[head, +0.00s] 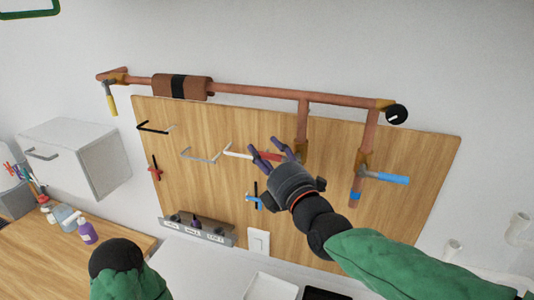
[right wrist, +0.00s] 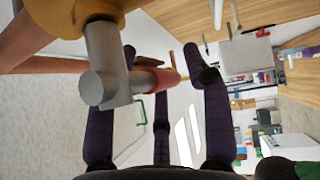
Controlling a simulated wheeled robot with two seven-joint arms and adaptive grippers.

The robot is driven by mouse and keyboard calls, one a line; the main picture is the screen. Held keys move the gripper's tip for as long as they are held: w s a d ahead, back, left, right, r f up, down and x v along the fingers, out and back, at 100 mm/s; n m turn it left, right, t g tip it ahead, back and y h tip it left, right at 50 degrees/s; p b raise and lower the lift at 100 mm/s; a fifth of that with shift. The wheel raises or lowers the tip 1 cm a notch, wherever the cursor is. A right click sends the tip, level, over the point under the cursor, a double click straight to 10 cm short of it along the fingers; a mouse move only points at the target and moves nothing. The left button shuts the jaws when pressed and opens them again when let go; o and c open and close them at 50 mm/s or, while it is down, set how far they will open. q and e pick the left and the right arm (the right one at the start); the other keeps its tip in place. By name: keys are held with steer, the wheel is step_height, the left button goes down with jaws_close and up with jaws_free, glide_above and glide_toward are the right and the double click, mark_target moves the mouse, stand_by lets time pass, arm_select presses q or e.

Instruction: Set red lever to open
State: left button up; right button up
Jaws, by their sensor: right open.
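The red lever (head: 270,156) points left from the valve on the middle copper pipe branch, in front of the wooden board. In the right wrist view its red handle (right wrist: 163,79) extends from a grey valve stem (right wrist: 103,65). My right gripper (head: 276,151) is open at the lever, its dark purple fingers spread on both sides of it. In the right wrist view the handle's tip lies between the gripper's fingertips (right wrist: 163,65). I cannot tell whether any finger touches it. The fingers partly cover the valve in the head view. My left gripper is not in view.
A yellow lever (head: 110,102) hangs at the pipe's left end and a blue lever (head: 391,178) points right on the right branch. The copper pipe (head: 250,92) runs above. Hooks, a switch strip (head: 198,229) and a white cabinet (head: 85,158) are nearby.

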jaws_close()
